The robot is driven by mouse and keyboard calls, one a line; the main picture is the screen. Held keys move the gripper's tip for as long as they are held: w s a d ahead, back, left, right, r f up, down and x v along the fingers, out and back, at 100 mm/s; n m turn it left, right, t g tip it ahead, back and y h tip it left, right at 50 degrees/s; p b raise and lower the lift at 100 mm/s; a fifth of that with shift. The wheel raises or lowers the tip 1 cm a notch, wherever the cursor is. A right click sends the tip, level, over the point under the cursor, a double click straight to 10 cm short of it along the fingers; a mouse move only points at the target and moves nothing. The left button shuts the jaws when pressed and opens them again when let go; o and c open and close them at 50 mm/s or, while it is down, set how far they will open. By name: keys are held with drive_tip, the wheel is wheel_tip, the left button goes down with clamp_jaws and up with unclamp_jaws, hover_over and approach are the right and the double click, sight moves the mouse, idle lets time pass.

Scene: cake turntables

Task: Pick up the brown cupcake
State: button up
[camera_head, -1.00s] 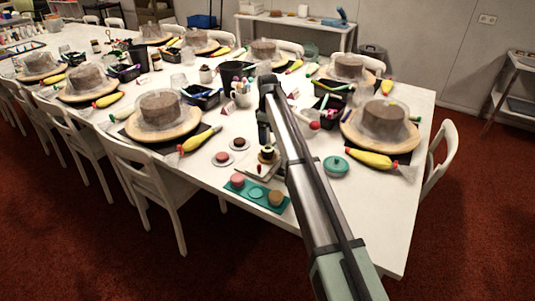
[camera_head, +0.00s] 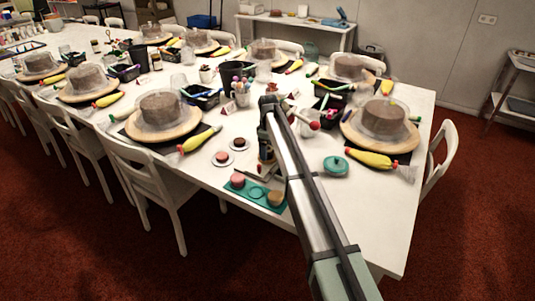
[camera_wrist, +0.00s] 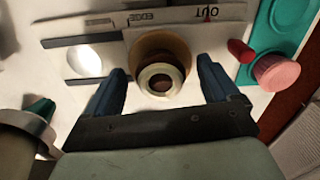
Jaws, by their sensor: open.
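My gripper (camera_head: 265,166) is open, low over the table's front edge. In the wrist view my gripper (camera_wrist: 162,82) has its two blue fingers on either side of a small round piece with a pale ring and dark brown centre (camera_wrist: 160,82), on a wider tan disc. I cannot tell whether the fingers touch it, or whether it is a cupcake. A brown cupcake (camera_head: 275,198) sits at the right end of the teal tray (camera_head: 257,193). A pink cupcake (camera_head: 237,181) sits at its left end and shows in the wrist view (camera_wrist: 277,73).
A marked board (camera_wrist: 120,25) and a small red item (camera_wrist: 240,50) lie near the fingers.

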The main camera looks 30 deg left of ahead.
drive_tip(key=c, duration=1.2)
drive_tip(key=shift+o, duration=0.2)
drive_tip(key=shift+r, duration=0.15)
